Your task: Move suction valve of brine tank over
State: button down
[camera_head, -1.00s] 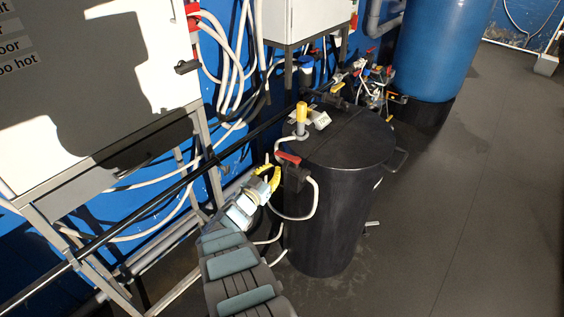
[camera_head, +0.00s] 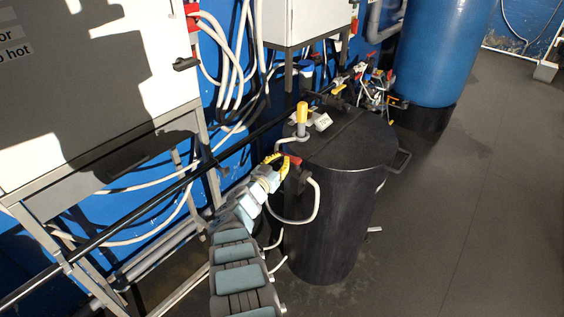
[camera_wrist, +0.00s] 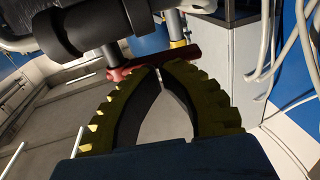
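The brine tank (camera_head: 332,222) is a black cylinder with a flat lid in the middle of the head view. A valve with a red handle (camera_head: 295,162) sits at its upper left side, with a white hose looping below. My gripper (camera_head: 284,158) has curved yellow and black fingers and is at this handle from the left. In the wrist view, the fingertips (camera_wrist: 171,66) nearly meet, with nothing visible between them. The red handle (camera_wrist: 128,71) crosses just beyond the tips; I cannot tell whether they touch it. A black pipe fitting (camera_wrist: 85,30) lies beyond.
A yellow-handled part (camera_head: 302,113) and a small labelled box (camera_head: 321,122) sit on the lid. White cabinets and hoses (camera_head: 228,75) line the left wall. A blue tank (camera_head: 439,50) stands behind. The floor (camera_head: 470,200) at right is clear.

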jog(key=shift+w+f+b, duration=0.1)
jog(key=shift+w+b, duration=0.05)
jog(key=shift+b, duration=0.3)
jog(key=b, duration=0.2)
jog(key=w+b, duration=0.1)
jog(key=b, duration=0.1)
jog(key=shift+d+f+b, duration=0.2)
jog(key=shift+b, duration=0.1)
jog(key=shift+r, duration=0.1)
